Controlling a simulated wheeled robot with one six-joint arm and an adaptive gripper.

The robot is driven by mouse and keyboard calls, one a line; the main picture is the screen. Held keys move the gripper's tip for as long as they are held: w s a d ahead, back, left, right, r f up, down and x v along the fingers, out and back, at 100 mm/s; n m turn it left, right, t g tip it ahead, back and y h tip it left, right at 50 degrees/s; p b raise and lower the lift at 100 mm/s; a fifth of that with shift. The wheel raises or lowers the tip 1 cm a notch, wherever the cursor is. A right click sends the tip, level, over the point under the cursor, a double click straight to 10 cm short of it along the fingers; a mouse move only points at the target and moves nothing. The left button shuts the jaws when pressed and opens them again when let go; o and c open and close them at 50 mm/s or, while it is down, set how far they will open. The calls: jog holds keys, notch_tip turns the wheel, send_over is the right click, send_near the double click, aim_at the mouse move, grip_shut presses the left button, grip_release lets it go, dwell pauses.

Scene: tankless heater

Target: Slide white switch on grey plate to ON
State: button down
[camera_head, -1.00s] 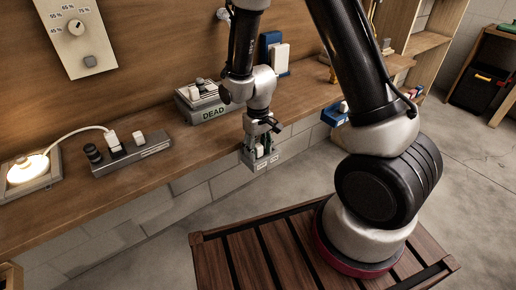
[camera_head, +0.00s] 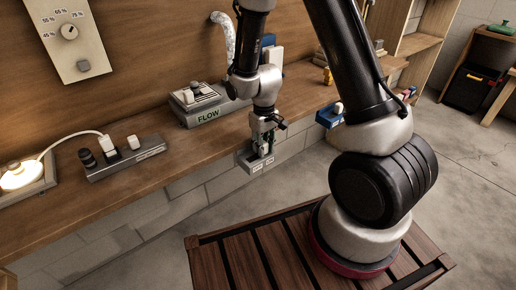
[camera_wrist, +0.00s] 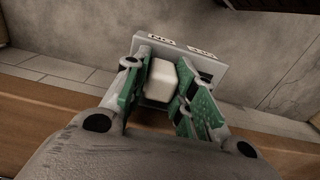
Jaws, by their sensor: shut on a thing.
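The grey plate (camera_head: 248,166) sticks out at the front edge of the wooden bench, with two small white labels on its face. In the wrist view the plate (camera_wrist: 212,68) shows upside down, with ON on the left label and what looks like OFF on the right. The white switch (camera_wrist: 159,80) is a rounded block, lying nearer the ON label. My gripper (camera_head: 263,147) is at the plate, and in the wrist view its green-padded fingers (camera_wrist: 158,88) are shut around the switch. The fingers mostly hide the switch in the head view.
On the bench stand a grey box with a FLOW sign (camera_head: 208,114), a power strip (camera_head: 125,158) with plugs, and a lit lamp (camera_head: 20,174). A dial panel (camera_head: 68,40) is on the wall. A blue block (camera_head: 330,116) sits at the bench edge.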

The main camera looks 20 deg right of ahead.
jog(key=shift+w, duration=0.1)
jog(key=c, duration=1.2)
grip_release()
jog(key=shift+d, duration=0.15)
jog(key=shift+o, duration=0.2)
notch_tip(320, 180, up, 12)
jog(key=s+d+r+m+t, duration=0.1)
jog(key=s+d+r, duration=0.4)
jog(key=s+r, duration=0.5)
jog(key=s+d+r+m+t, duration=0.2)
jog(key=s+d+r, duration=0.3)
jog(key=s+r, duration=0.5)
jog(key=shift+s+d+m+t, duration=0.3)
jog(key=shift+s+t, duration=0.05)
jog(key=shift+t, duration=0.35)
